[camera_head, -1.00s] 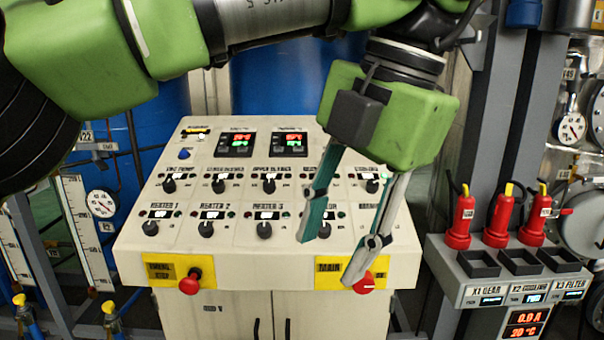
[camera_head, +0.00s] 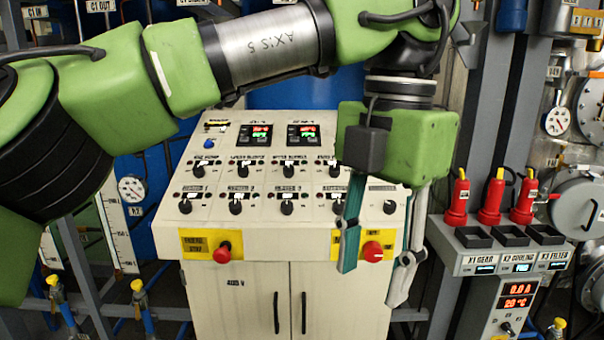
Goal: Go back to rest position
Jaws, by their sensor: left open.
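My left gripper (camera_head: 375,270) hangs at the end of my green left arm, fingers pointing down. The fingers hide part of the yellow main switch plate. The red main switch knob (camera_head: 372,251) shows between the fingers, and I cannot tell whether they touch it. My right gripper is not in view.
A red emergency stop (camera_head: 222,252) is at the panel's left. Red plugs (camera_head: 491,197) stand on a grey socket box (camera_head: 510,253) right of the gripper. Blue tanks (camera_head: 285,94) are behind the panel. Gauges and pipes line the right side.

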